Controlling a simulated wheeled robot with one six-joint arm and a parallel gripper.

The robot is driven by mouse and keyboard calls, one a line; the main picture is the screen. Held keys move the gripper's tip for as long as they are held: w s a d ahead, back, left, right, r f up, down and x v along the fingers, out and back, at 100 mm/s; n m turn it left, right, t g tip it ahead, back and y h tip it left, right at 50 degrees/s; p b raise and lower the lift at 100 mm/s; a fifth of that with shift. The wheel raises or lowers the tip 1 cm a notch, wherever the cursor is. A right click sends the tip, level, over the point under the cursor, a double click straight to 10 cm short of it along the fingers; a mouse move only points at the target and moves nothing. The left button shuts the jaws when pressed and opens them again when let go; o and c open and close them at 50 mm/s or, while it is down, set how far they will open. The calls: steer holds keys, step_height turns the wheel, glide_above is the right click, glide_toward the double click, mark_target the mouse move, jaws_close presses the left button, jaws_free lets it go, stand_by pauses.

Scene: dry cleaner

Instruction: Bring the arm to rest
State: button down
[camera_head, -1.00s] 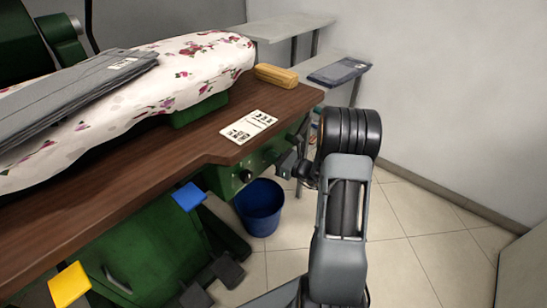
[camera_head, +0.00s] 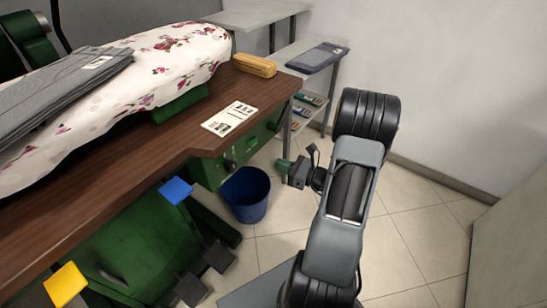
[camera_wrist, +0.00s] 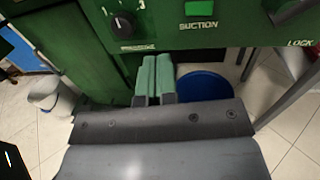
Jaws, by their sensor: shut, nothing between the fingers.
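My arm (camera_head: 345,190) reaches out to the right of the ironing table, bent at its elbow. My gripper (camera_head: 283,166) points left toward the table's front, beside the green panel and above the floor. In the wrist view its two green fingers (camera_wrist: 154,76) lie together, shut with nothing between them. They point at the green panel (camera_wrist: 220,25) with the knob and the SUCTION label.
The wooden table (camera_head: 110,190) bears a floral ironing pad (camera_head: 185,55), folded grey trousers (camera_head: 60,88), a label card (camera_head: 229,118) and a yellow block (camera_head: 255,66). A blue bin (camera_head: 246,194) stands below. Shelves (camera_head: 300,60) stand behind. Floor at right is clear.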

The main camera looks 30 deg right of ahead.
steer(key=shift+s+d, duration=0.1)
steer(key=shift+s, duration=0.4)
steer(key=s+a+r+n+g+p, duration=0.3)
steer(key=a+r+n+g+p, duration=0.45)
steer(key=r, duration=0.25)
steer(key=s+a+r+n+g+p, duration=0.4)
steer(key=a+r+n+g+p, duration=0.2)
steer(key=a+r+n+p, duration=0.3)
steer(key=s+d+r+n+t+h+p, duration=0.1)
steer(key=r+n+h+p, duration=0.4)
steer(key=r, duration=0.4)
steer(key=s+d+r+n+t+h+p, duration=0.1)
steer(key=r+n+h+p, duration=0.3)
steer(key=r, duration=0.6)
steer(key=s+n+p, duration=0.1)
steer(key=n+p, duration=0.1)
steer(key=n, duration=0.1)
steer(key=shift+s+d+r+h, duration=0.2)
steer(key=shift+s+r+h, duration=0.05)
steer(key=shift+h, duration=0.15)
steer(key=shift+n, duration=0.25)
